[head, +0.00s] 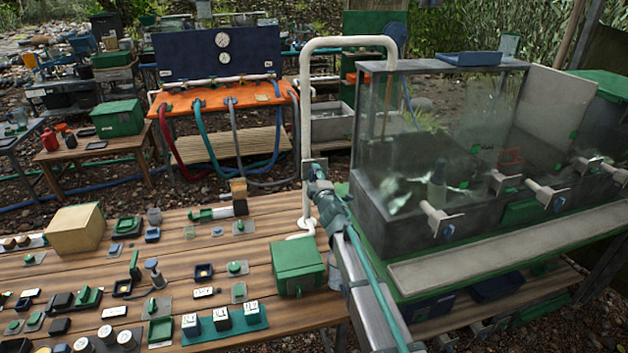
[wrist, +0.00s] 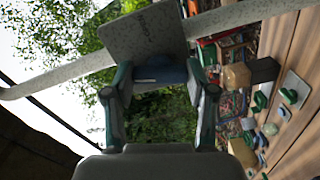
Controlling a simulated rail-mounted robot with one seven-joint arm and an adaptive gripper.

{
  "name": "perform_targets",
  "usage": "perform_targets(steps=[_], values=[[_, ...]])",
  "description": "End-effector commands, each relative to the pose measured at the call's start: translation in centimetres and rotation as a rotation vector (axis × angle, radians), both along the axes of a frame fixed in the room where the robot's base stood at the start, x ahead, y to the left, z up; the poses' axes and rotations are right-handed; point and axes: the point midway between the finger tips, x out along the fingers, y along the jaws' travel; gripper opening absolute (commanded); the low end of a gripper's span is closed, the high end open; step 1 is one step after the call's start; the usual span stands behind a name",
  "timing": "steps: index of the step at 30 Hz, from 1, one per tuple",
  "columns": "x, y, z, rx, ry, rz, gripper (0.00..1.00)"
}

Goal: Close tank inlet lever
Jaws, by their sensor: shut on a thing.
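A white pipe (head: 306,110) rises from the bench, bends over and drops at the glass tank (head: 430,130). In the wrist view the pipe (wrist: 60,78) crosses the picture behind a grey labelled plate (wrist: 145,35); the lettering is too small to read. A blue lever handle (wrist: 160,73) sits in front of the plate. My gripper (wrist: 160,80) has its two green and dark fingers on either side of this handle and is shut on it. In the head view my gripper (head: 316,172) is at the pipe's upright part, hiding the handle there.
The wooden bench (head: 180,260) at left carries many small fittings, a cardboard box (head: 75,229) and a green box (head: 298,266) close to my arm. Several white handles (head: 440,218) stick out from the tank's front. An orange table with hoses (head: 225,97) stands behind.

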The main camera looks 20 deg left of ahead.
Motion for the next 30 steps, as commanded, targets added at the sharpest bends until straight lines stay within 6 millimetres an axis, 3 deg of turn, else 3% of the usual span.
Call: perform_targets(steps=[12, 30], values=[[-0.02, -0.01, -0.09, -0.203, -0.153, 0.000, 0.21], [-0.03, -0.01, -0.05, -0.250, -0.187, 0.000, 0.21]])
